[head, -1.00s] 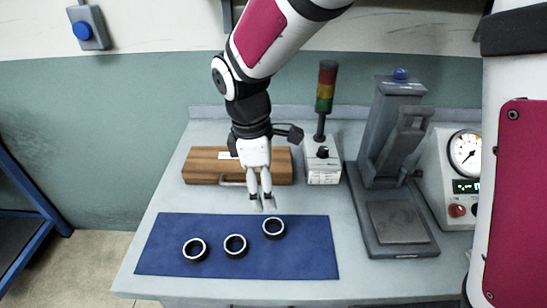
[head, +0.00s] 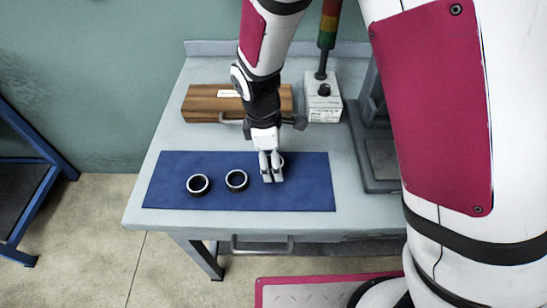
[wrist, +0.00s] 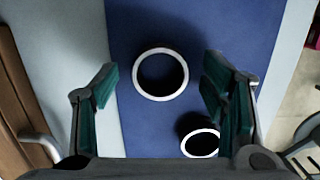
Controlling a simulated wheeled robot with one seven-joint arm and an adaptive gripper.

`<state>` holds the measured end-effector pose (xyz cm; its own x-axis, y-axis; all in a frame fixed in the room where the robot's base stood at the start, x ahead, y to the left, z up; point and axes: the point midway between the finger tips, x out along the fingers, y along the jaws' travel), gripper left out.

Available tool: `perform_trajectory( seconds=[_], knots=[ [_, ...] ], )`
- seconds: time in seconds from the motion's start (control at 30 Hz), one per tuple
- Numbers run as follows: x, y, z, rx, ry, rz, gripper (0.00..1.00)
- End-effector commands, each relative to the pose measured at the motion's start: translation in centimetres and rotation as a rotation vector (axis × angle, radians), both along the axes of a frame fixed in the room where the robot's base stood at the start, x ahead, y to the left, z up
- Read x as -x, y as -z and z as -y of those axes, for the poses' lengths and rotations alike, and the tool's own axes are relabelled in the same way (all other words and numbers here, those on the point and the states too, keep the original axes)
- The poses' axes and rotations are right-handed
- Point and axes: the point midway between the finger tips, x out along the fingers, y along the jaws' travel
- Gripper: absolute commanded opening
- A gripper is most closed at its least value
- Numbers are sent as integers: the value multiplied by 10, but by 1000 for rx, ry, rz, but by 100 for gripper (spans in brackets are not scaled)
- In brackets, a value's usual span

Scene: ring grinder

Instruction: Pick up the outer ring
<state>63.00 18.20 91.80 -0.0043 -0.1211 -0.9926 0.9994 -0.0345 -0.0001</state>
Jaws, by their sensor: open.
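Three short dark rings with white top rims are on the blue mat (head: 172,168). The left ring (head: 198,191) and the middle ring (head: 236,188) show clearly in the head view. The right ring is mostly hidden there behind my gripper (head: 272,179). In the wrist view one ring (wrist: 161,98) appears between the two open green-padded fingers of my gripper (wrist: 160,84), with a gap on each side. I cannot tell the exact height of my fingertips over the mat.
A wooden case (head: 208,103) with a handle stands behind the mat. A signal tower (head: 329,25) on a pale box (head: 323,105) and a grey press (head: 377,150) stand to the right. The mat's left part is free.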

Motion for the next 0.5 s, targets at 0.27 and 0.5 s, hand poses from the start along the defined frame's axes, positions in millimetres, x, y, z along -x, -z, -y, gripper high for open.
perform_trajectory(
  seconds=[0.27,0.5],
  knots=[
    [0,3,0,0,0,0,64],
    [0,2,0,0,0,0,12]
  ],
)
